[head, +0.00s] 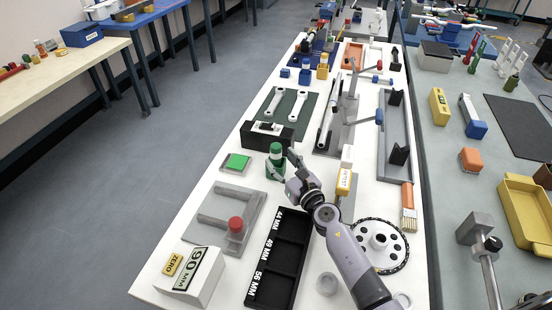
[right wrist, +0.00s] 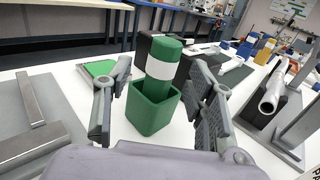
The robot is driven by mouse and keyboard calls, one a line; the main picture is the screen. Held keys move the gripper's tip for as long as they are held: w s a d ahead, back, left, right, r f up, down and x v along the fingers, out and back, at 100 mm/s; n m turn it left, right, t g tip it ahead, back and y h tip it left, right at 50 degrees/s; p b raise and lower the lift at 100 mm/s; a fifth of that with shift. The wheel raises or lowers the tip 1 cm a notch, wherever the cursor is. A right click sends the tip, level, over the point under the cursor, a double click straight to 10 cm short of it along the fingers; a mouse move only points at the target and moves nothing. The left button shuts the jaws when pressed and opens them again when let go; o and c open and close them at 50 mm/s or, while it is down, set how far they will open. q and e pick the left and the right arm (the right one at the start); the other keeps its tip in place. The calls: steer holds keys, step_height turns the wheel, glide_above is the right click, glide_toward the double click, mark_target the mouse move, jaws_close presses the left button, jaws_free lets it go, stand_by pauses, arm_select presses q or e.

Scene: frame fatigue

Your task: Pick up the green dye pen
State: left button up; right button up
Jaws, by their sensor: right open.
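The green dye pen (right wrist: 161,64), a thick green cylinder with a white band, stands upright in a square green holder (right wrist: 152,113). In the head view the pen (head: 276,151) and its holder (head: 270,172) are on the white table, left of my right gripper (head: 285,166). My right gripper (right wrist: 163,88) is open in the right wrist view, with one finger on either side of the pen and holder. A gap shows on both sides, and nothing is held. The pen's lower part is hidden inside the holder. My left gripper is not in view.
A black block (head: 267,132) stands just behind the pen. A green-topped pad (head: 237,161) and a grey fixture with a red knob (head: 236,224) lie to the left. A black tray (head: 279,259) is nearer, and a yellow labelled tool (head: 344,181) stands to the right.

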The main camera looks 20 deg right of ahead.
mark_target(279, 157)
steer(key=w, duration=0.4)
steer(key=shift+w+a+f+b, duration=0.1)
steer(key=shift+w+a+b, duration=0.15)
steer(key=shift+a+b, duration=0.15)
steer(key=shift+s+d, duration=0.1)
jaws_close()
